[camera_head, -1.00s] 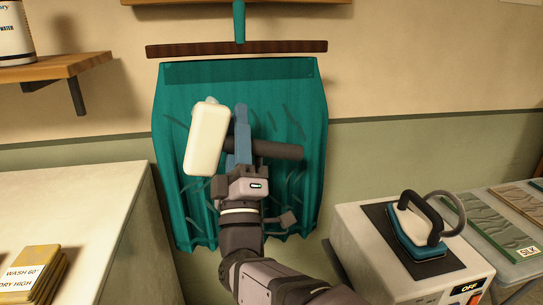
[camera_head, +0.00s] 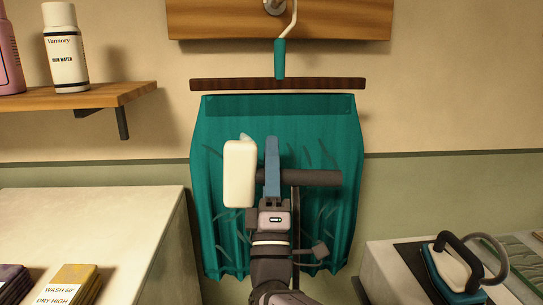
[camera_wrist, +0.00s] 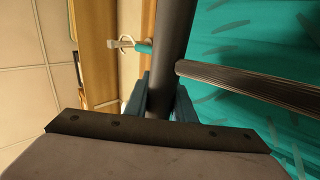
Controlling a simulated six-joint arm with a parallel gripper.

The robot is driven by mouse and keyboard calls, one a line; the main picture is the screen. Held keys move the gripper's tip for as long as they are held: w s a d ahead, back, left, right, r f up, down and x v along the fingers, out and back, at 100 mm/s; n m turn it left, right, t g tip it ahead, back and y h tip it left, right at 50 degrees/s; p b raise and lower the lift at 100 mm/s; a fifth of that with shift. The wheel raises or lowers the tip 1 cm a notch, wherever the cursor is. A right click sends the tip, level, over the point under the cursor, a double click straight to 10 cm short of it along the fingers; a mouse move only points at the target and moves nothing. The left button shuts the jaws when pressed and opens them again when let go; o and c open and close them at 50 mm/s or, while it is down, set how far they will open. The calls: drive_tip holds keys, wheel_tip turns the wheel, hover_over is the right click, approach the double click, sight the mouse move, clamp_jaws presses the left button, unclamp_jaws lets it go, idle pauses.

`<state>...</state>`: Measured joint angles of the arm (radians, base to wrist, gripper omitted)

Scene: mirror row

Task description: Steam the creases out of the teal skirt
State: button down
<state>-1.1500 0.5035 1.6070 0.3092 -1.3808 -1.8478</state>
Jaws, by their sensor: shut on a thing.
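The teal skirt (camera_head: 335,130) hangs against the wall from a dark brown hanger bar (camera_head: 320,84). Dark crease marks show on it at both sides and low down; its middle is hidden behind my arm. My gripper (camera_head: 272,158) is in front of the skirt, shut on the dark handle (camera_head: 318,177) of a steamer. The steamer's cream body (camera_head: 239,174) stands upright at the left, in front of the skirt; I cannot tell if it touches. In the wrist view the handle (camera_wrist: 174,45) runs between the blue fingers, with creased teal cloth (camera_wrist: 255,35) beyond.
A ribbed dark hose (camera_wrist: 245,84) crosses the wrist view. A wooden shelf (camera_head: 95,97) with bottles is at the upper left, above a pale counter (camera_head: 110,225). An iron (camera_head: 455,270) rests at the lower right. A wooden wall board (camera_head: 215,25) is above the hanger.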

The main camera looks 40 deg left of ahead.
drive_tip(key=shift+w+a+p, duration=1.7)
drive_tip(key=shift+p, duration=0.1)
wheel_tip(320, 180, down, 30)
drive_tip(key=b, duration=1.8)
drive_tip(key=shift+s+d+p, duration=0.55)
drive_tip(key=shift+s+d, duration=1.2)
drive_tip(key=shift+r+m, duration=0.15)
drive_tip(key=shift+m, duration=0.15)
